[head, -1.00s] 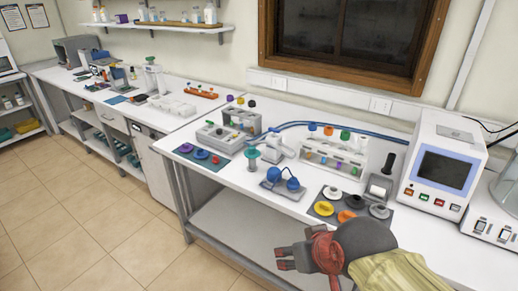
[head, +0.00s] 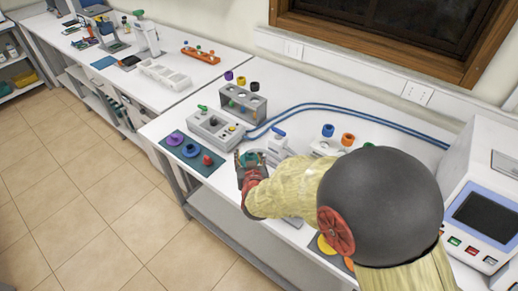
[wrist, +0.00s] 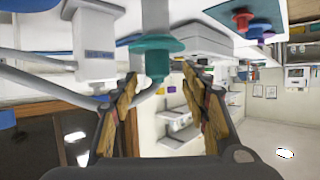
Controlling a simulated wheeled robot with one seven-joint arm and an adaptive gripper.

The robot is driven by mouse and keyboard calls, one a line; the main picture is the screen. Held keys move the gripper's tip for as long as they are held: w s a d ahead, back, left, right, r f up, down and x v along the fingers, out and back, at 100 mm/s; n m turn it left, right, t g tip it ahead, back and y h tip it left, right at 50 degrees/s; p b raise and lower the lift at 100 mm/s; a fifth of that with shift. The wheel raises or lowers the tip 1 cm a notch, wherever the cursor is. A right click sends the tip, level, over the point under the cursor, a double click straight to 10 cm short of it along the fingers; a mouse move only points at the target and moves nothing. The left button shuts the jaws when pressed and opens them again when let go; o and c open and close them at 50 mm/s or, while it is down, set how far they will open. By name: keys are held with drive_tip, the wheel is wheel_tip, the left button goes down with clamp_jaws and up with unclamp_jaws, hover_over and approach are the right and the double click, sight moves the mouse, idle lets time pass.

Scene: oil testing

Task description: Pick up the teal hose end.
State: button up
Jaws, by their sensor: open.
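The teal hose end (wrist: 155,45) shows in the wrist view, which looks upside down. It is a teal flanged piece on a pale upright cylinder, with a narrower teal part between my fingertips in the picture. My gripper (wrist: 160,78) is open, one finger on each side of that narrow part; I cannot tell whether either touches it. In the head view my gripper (head: 251,160) is low over the front of the bench, and a little teal (head: 250,155) shows between its fingers. My arm hides the bench to the right.
A grey block with a green-topped part (head: 213,128) stands left of my gripper. A mat (head: 176,158) with purple and red pieces lies at the front left. A blue hose (head: 345,110) runs along the back. A white instrument (head: 485,200) stands at the right.

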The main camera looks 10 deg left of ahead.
drive_tip(key=b+x, duration=0.1)
drive_tip(key=x, duration=0.6)
drive_tip(key=shift+w+d+f+b, duration=0.1)
drive_tip(key=shift+w+b, duration=0.1)
drive_tip(key=shift+b, duration=0.1)
drive_tip(key=shift+c, duration=0.2)
drive_tip(key=shift+s, duration=0.1)
drive_tip(key=c, duration=1.1)
drive_tip(key=shift+f, duration=0.15)
clamp_jaws()
